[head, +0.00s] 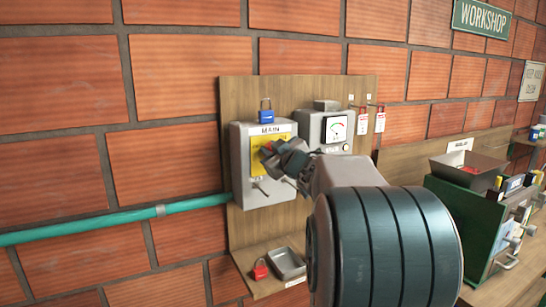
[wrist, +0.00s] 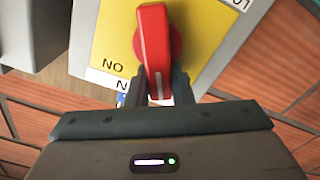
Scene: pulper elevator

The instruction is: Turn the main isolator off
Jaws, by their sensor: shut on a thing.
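The main isolator is a grey box (head: 238,185) with a yellow plate (wrist: 108,38), under a label reading MAIN. Its red handle (wrist: 153,45) also shows in the head view (head: 267,147), partly covered by my gripper. In the wrist view the handle runs nearly straight up and down, with an upside-down ON mark to its left. My gripper (wrist: 161,84) is shut on the handle's lower end, one finger on each side. In the head view my gripper (head: 272,157) reaches the box from the right and hides part of the plate.
A blue padlock (head: 266,112) sits on top of the box. A grey meter box (head: 312,128) stands close on the right, with hanging tags (head: 380,121) beyond. A red padlock (head: 260,270) and a small tray (head: 289,264) rest below. A green pipe (head: 110,223) runs left.

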